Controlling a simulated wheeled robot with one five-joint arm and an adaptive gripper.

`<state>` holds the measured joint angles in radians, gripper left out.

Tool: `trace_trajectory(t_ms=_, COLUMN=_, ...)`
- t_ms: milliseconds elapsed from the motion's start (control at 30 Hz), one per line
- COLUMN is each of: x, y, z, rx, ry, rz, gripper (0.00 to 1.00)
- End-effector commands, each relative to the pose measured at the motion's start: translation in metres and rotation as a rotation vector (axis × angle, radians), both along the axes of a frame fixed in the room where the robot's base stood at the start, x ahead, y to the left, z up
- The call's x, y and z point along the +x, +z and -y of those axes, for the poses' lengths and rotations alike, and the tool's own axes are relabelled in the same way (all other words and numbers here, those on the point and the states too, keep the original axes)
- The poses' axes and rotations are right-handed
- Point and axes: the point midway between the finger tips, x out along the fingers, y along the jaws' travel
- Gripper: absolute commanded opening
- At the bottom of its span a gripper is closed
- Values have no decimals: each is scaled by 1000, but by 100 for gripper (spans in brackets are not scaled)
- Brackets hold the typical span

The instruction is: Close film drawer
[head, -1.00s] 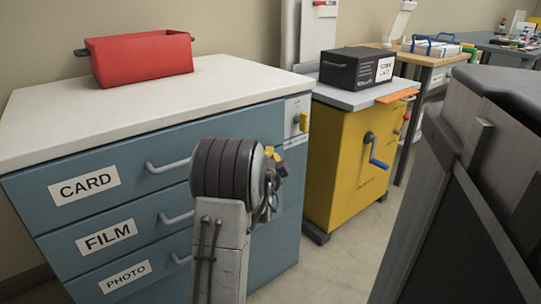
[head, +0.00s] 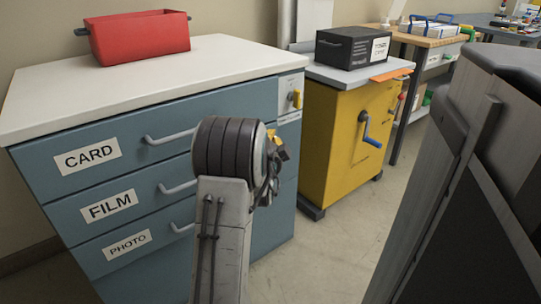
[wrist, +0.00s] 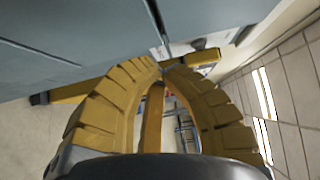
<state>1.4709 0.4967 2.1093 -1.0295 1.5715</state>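The film drawer (head: 80,222) is the middle blue drawer of the cabinet at left in the head view, with a FILM label and a grey handle (head: 178,187). Its front looks flush with the drawers above and below. Its right part is hidden behind my arm. My gripper (head: 277,150) is mostly hidden behind my wrist, right of the handle and in front of the cabinet's right side. In the wrist view my gripper (wrist: 162,68) has its yellow fingers curved together, tips meeting, nothing held. A blue-grey cabinet surface (wrist: 80,25) fills the upper left there.
The card drawer (head: 52,152) is above and the photo drawer (head: 90,262) below, both looking shut. A red bin (head: 140,38) stands on the white cabinet top. A yellow cart (head: 335,145) with a blue-handled crank stands to the right. Bare floor lies in front of it.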

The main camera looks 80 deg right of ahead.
Motion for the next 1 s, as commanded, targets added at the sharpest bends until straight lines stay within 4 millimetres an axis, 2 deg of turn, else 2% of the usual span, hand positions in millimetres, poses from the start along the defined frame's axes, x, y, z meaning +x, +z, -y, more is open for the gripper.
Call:
trace_trajectory(t_ms=600, x=-8, y=1, z=-70, rx=0, ry=-3, rz=0, gripper=0)
trace_trajectory(t_ms=800, x=-10, y=1, z=-81, rx=-1, ry=-3, rz=0, gripper=0)
trace_trajectory(t_ms=1000, x=-10, y=1, z=-84, rx=-2, ry=-3, rz=0, gripper=0)
